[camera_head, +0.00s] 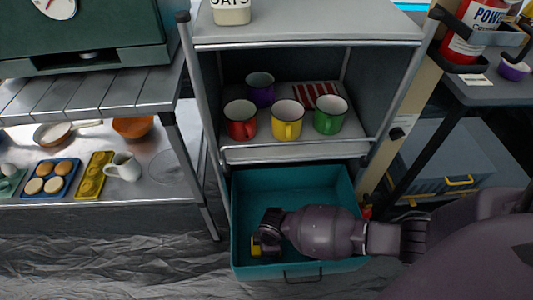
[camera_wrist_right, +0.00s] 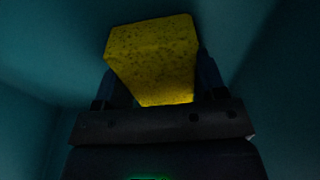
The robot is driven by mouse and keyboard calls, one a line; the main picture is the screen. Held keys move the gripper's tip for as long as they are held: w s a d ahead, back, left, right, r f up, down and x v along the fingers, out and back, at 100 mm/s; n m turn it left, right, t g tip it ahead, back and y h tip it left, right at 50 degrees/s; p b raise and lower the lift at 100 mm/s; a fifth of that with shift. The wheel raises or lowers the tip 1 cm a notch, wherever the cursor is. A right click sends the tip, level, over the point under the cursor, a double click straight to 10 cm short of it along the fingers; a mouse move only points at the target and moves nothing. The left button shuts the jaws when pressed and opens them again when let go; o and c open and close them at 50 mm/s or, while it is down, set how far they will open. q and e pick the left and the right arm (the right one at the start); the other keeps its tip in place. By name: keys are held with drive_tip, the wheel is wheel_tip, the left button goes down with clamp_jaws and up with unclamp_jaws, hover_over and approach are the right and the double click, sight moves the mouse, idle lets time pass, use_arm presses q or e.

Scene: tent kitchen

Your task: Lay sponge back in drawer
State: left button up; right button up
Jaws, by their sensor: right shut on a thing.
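The sponge (camera_wrist_right: 152,58) is a yellow speckled block. In the right wrist view it sits between the two fingers of my right gripper (camera_wrist_right: 152,85), which is shut on it. The teal drawer (camera_head: 288,183) is pulled out below the shelf unit. In the head view my right arm reaches in from the right, and my right gripper (camera_head: 256,246) is down inside the drawer near its left wall. Only a small yellow edge of the sponge (camera_head: 256,250) shows there. Teal surfaces surround the sponge in the wrist view; I cannot tell whether it touches the drawer floor. My left gripper is not in view.
Red (camera_head: 240,119), yellow (camera_head: 287,119), green (camera_head: 329,114) and purple (camera_head: 260,89) mugs stand on the shelf above the drawer. A side table (camera_head: 105,180) with food trays stands left. The drawer's middle looks empty.

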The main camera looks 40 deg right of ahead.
drive_tip(key=o, duration=0.8)
drive_tip(key=shift+f, duration=0.1)
drive_tip(key=shift+o, duration=0.2)
drive_tip(key=shift+r, duration=0.5)
use_arm(q)
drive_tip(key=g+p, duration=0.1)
drive_tip(key=p, duration=0.4)
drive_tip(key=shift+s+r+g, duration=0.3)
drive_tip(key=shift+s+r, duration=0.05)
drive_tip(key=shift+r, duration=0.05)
use_arm(e)
wheel_tip(320, 180, up, 11)
drive_tip(key=d, duration=0.1)
drive_tip(key=shift+s+r, duration=0.2)
drive_tip(key=shift+s, duration=0.2)
drive_tip(key=shift+d, duration=0.1)
use_arm(q)
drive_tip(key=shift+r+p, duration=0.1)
drive_tip(key=shift+p, duration=0.2)
